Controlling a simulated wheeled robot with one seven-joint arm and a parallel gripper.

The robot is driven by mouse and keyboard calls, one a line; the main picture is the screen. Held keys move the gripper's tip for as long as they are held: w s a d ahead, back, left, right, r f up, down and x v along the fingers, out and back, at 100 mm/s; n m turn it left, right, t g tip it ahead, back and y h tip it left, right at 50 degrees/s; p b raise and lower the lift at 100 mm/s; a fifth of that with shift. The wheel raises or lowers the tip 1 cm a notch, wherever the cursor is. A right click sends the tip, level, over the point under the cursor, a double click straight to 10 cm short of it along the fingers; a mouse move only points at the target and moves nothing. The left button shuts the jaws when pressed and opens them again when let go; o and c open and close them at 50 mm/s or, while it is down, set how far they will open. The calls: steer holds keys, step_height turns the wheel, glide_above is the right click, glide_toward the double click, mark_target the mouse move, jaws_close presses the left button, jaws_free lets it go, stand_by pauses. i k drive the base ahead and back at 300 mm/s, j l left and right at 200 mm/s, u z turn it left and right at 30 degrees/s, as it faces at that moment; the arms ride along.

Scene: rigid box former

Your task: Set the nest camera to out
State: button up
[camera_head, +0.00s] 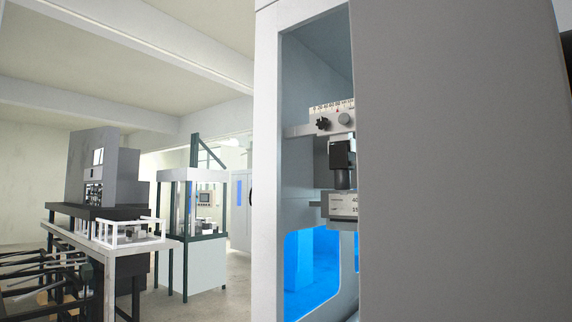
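Inside the tall machine's open bay, a dark camera-like unit (341,155) hangs upright below a light carriage. I take it to be the nest camera, but no label confirms this. A white scale strip (331,108) with a red mark runs above it. A black knob (323,123) and a grey round knob (344,118) sit on the carriage. Below is a pale block (343,204) with small lettering, cut off by the grey panel. The camera's in or out setting cannot be read. My gripper is not in view.
A large grey panel (455,160) fills the right side and hides the bay's right part. The machine's pale frame (268,160) edges the bay, with a blue window (312,270) below. Other machines, including a framed station (190,235), stand left. Some floor shows between.

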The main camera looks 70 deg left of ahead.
mark_target(341, 160)
steer(key=u, duration=0.95)
steer(key=i+u, duration=0.15)
steer(key=u, duration=0.6)
steer(key=i+j+z, duration=0.15)
steer(key=j, duration=0.3)
steer(key=i+j+z, duration=0.2)
steer(key=j, duration=0.25)
steer(key=j+z, duration=0.15)
steer(key=j, duration=0.35)
